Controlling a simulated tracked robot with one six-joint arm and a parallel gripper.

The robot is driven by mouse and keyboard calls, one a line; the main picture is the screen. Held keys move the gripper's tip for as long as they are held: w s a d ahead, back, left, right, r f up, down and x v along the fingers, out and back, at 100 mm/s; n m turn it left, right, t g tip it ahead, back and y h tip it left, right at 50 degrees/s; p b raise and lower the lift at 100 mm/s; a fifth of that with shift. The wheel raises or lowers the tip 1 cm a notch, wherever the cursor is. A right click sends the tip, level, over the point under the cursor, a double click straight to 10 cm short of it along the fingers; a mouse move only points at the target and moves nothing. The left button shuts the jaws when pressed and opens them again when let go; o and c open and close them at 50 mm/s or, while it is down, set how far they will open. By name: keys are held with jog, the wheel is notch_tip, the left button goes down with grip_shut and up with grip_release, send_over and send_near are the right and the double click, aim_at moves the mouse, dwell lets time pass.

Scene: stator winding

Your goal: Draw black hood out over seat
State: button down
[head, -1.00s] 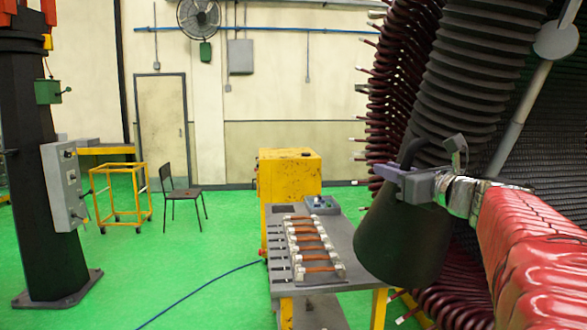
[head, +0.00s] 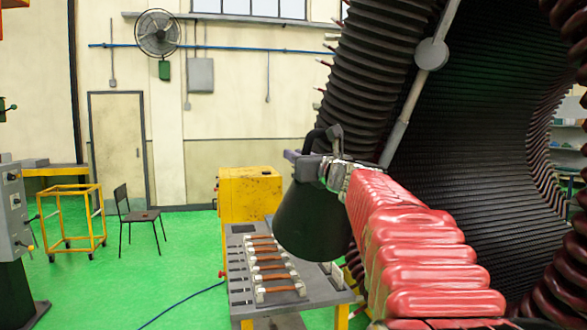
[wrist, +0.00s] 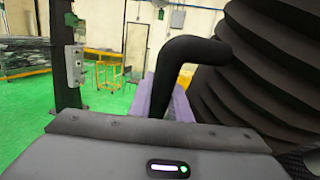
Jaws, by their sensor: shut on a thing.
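The black hood (head: 308,222) is a dark cone, wide end down, hanging in the middle of the head view. My gripper (head: 304,160) is at its top, shut on the hood's curved black handle. In the wrist view the handle (wrist: 190,65) rises between my purple jaws (wrist: 165,98). In the head view a dark chair with a flat seat (head: 140,216) stands on the green floor, left of and well apart from the hood.
A grey bench (head: 240,258) with several brown-and-white parts stands below and left of the hood, which overlaps its right side in the picture. A yellow cabinet (head: 248,195) stands behind it. The large stator bore (head: 465,170) is at right. A blue cable (head: 185,305) crosses open floor.

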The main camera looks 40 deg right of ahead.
jog(key=shift+a+r, duration=0.15)
jog(key=shift+r, duration=0.1)
jog(key=c, duration=1.9)
grip_release()
jog(key=shift+c, duration=0.2)
jog(key=o, duration=0.3)
jog(key=shift+f, duration=0.1)
jog(key=shift+s, duration=0.1)
jog(key=s+a+f, duration=0.1)
jog(key=s, duration=1.2)
jog(key=shift+s+a+f, duration=0.25)
jog(key=shift+a+f, duration=0.1)
